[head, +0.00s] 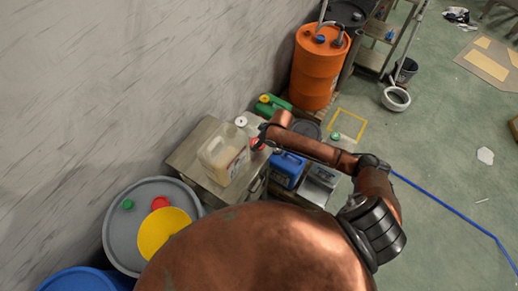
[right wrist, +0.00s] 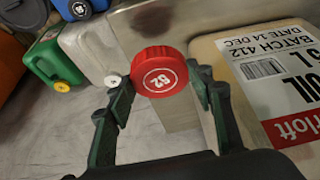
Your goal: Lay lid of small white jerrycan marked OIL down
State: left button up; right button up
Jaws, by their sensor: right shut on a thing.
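The pale jerrycan (head: 214,160) stands on the steel table beside the wall. In the right wrist view its label (right wrist: 280,75) reads OIL. A round red lid (right wrist: 160,72) with white marks on top is between the fingertips of my right gripper (right wrist: 162,88), which is shut on it. In the head view the lid (head: 255,143) shows partly behind the right gripper (head: 262,136), just right of the jerrycan. The lid appears over the table near its edge; I cannot tell whether it touches the top. My left gripper is not in view.
The steel table (head: 186,157) has bare room left of the jerrycan. A blue jerrycan (head: 284,172), a green jerrycan (head: 268,110) and an orange drum (head: 316,75) stand nearby. A grey drum (head: 122,232) bears a yellow funnel (head: 160,236).

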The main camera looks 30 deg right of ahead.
aim_at(259, 149)
jog(key=shift+f, duration=3.05)
jog(key=shift+f, duration=0.15)
jog(key=o, duration=0.7)
jog(key=v, duration=1.2)
jog(key=shift+d, duration=0.1)
